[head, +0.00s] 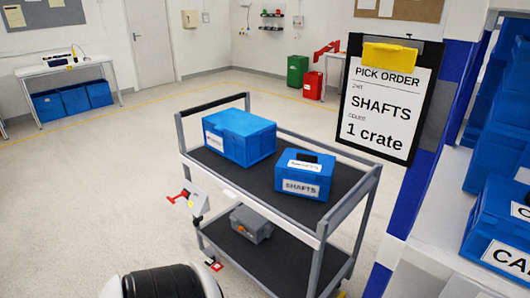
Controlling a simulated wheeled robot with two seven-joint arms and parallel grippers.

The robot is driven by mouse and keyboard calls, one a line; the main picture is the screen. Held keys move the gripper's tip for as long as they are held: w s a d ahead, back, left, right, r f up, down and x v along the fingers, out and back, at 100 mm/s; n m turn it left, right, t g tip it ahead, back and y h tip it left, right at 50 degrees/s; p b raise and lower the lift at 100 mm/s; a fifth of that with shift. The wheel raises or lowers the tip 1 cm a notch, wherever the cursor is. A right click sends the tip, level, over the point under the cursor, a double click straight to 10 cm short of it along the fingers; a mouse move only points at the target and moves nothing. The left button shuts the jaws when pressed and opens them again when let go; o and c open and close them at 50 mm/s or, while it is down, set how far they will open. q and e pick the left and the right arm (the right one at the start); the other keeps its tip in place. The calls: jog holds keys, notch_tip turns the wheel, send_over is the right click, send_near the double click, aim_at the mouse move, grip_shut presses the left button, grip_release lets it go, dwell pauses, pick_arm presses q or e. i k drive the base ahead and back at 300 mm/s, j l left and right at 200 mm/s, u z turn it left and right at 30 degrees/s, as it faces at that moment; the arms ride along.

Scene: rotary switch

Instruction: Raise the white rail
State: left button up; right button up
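A grey-framed cart (362,213) with two dark shelves stands in the middle of the head view. A long pale white rail (270,213) runs along the near side of its upper shelf, low at about shelf height. At the cart's left near corner is a small white panel (205,190) with a red lever (178,196). I cannot tell how the lever joins the rail. Neither of my grippers shows in this view.
The upper shelf holds a large blue crate (240,136) and a smaller blue box labelled SHAFTS (304,178). A grey case (251,224) is on the lower shelf. A pick-order board (385,104) hangs right beside a blue post. Floor to the left is clear.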

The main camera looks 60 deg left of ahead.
aim_at(233, 194)
jog(key=u, duration=2.25)
